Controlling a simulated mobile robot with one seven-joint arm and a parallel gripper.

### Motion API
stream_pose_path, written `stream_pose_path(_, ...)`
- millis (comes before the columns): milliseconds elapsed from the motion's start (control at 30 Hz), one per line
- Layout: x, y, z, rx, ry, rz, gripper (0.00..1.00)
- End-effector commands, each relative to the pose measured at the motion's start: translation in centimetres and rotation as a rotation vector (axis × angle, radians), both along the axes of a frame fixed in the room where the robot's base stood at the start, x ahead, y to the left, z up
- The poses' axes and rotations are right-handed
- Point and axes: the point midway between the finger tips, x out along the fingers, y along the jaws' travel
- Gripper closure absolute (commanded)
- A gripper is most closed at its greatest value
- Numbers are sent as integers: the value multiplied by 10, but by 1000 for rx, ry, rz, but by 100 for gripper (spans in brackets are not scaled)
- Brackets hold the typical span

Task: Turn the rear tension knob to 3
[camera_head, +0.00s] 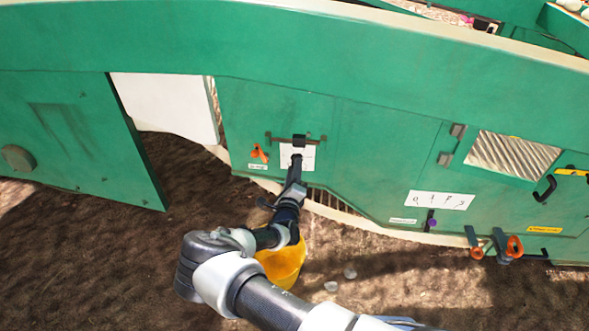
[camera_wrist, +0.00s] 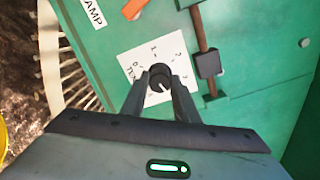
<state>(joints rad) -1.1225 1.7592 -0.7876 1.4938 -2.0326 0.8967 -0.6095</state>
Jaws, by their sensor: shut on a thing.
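The dark round tension knob (camera_wrist: 159,72) sits on a white label plate (camera_wrist: 130,62) with digits around it and partly hidden lettering that starts with "TE". The plate also shows in the head view (camera_head: 311,152), fixed to the green machine side panel. My gripper (camera_wrist: 165,88) is shut on the knob, one finger on each side of it. A short white line shows on the knob between the fingers, pointing toward the lower right in the wrist view. In the head view my gripper (camera_head: 297,160) hides the knob.
An orange handle (camera_head: 259,153) is left of the plate, and a dark latch bar (camera_head: 300,140) is just above. A second number plate (camera_head: 439,200) with a purple knob (camera_head: 432,222) is farther right. A yellow bucket (camera_head: 284,262) stands on soil under my arm.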

Motion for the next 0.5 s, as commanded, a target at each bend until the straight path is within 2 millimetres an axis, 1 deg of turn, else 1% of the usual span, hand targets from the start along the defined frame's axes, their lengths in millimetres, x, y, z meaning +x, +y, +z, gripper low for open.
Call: stream_pose_path(500,-1,0,-3,-484,17,0,95)
